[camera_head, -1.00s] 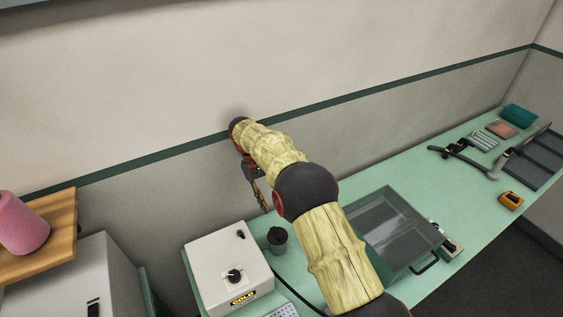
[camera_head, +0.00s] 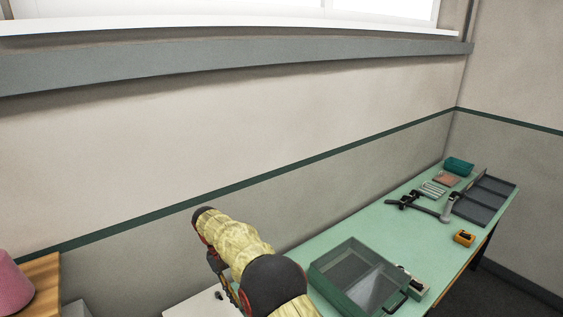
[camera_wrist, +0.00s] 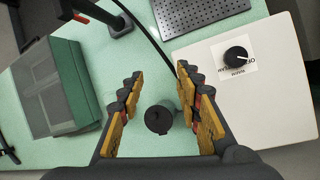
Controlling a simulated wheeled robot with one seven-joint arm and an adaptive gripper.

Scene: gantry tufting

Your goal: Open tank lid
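The tank is a greenish see-through box (camera_head: 325,284) on the bench, with its clear lid (camera_head: 362,268) lying shut on top. A dark handle (camera_head: 396,302) is at its front right side. In the wrist view the tank (camera_wrist: 58,95) is at the left, and part of its handle (camera_wrist: 7,150) shows at the left edge. My gripper (camera_wrist: 158,75) is open and empty, its yellow-brown fingers apart, to the right of the tank. A small dark cup (camera_wrist: 159,120) shows between the fingers, below them. In the head view my arm hides most of the gripper.
A white control box with a black knob (camera_wrist: 236,56) stands right of the cup. A perforated dark plate (camera_wrist: 200,15) and a black cable lie near it. Farther along the bench are an orange block (camera_head: 464,238), black clamps (camera_head: 425,207), a dark tray (camera_head: 485,200) and a teal box (camera_head: 459,166).

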